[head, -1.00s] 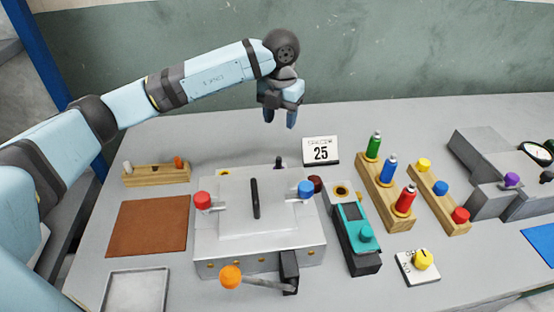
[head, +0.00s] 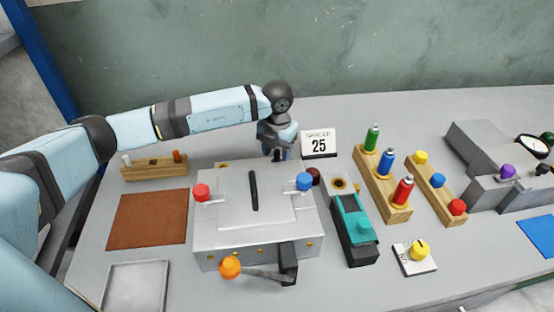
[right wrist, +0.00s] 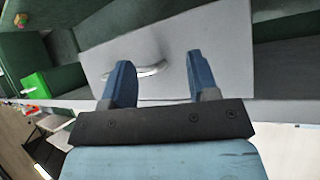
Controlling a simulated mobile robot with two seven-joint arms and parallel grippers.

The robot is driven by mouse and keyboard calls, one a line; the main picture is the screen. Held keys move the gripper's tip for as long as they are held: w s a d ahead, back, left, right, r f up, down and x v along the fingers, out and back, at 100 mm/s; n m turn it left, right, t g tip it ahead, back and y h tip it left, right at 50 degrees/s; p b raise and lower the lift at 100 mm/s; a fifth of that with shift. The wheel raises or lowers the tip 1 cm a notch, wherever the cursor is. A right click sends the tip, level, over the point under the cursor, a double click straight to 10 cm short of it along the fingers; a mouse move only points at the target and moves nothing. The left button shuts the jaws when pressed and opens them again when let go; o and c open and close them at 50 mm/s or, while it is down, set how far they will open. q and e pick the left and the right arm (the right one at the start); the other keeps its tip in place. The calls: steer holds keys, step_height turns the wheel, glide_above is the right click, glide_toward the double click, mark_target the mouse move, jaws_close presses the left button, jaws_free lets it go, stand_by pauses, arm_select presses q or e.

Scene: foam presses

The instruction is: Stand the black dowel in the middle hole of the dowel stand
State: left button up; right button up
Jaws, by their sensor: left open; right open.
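The dowel stand (head: 154,171) is a long wooden block at the back left of the table. A white dowel (head: 126,160) stands at its left end and an orange-brown one (head: 176,156) at its right end; no dowel shows in the middle. A dark upright piece, apparently the black dowel (head: 277,156), shows behind the grey press. My left gripper (head: 276,156) points down there, open, its fingers around or beside that piece; the press hides the lower part. My right gripper (right wrist: 158,75) shows in the right wrist view, open and empty, away from these things.
The grey press (head: 255,238) with red and blue knobs stands right of the stand. A brown mat (head: 147,220) and a tray (head: 136,262) lie at left. A "25" card (head: 319,143) stands close right of my left gripper. A teal-topped device (head: 354,228) and wooden racks are further right.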

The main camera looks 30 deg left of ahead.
arm_select(q)
steer(key=shift+f, duration=0.2)
jaws_close()
steer(key=shift+r, duration=0.1)
